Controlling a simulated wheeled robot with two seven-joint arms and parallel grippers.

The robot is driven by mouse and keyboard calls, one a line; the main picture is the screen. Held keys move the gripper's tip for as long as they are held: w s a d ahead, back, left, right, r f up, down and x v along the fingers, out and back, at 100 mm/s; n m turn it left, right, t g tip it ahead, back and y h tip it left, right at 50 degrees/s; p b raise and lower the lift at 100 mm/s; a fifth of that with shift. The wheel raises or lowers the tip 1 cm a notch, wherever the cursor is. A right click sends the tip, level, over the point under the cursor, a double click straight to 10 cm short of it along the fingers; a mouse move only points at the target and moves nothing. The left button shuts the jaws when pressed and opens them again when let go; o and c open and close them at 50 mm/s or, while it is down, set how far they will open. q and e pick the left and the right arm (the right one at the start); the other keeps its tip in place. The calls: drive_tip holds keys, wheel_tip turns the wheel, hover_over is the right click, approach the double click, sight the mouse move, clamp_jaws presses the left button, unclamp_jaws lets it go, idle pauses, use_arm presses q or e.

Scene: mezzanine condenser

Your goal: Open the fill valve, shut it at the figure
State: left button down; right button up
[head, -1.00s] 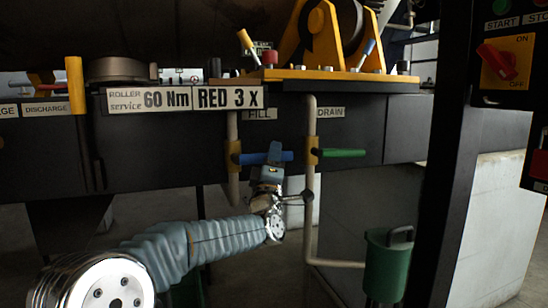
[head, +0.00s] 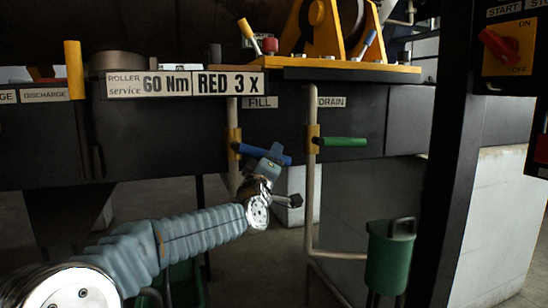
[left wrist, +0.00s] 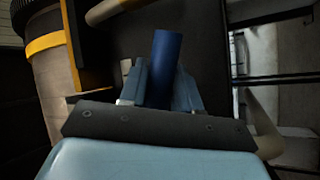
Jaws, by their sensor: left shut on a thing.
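The fill valve has a blue lever (head: 246,149) on a brass-coloured body (head: 234,142), on a pale pipe below the FILL label (head: 260,102). The lever slopes down to the right. My left gripper (head: 275,153) is shut on the lever near its free end. In the left wrist view the blue lever (left wrist: 165,60) stands up between the two fingers of my gripper (left wrist: 160,84). No gauge or reading is legible in these frames. My right gripper is not in view.
The drain valve with a green lever (head: 343,142) is just right, its lever about level. Yellow machinery (head: 345,72) stands above on the ledge.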

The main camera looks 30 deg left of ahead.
use_arm(q)
drive_tip(key=shift+s+a+f+m+g+h, duration=0.2)
drive_tip(key=shift+f+m+g+h, duration=0.2)
drive_tip(key=shift+m, duration=0.3)
drive_tip(key=shift+s+a+f+m+g+h, duration=0.1)
drive_tip(key=shift+s+f+m+g+h, duration=0.25)
drive_tip(key=shift+f+m, duration=0.3)
drive_tip(key=shift+s+a+f+m+g+h, duration=0.15)
drive_tip(key=shift+f+m+g+h, duration=0.2)
drive_tip(key=shift+m, duration=0.4)
drive_tip(key=shift+w, duration=0.1)
drive_tip(key=c, duration=0.9)
unclamp_jaws()
drive_tip(key=v, duration=1.4)
drive_tip(key=shift+b, duration=0.35)
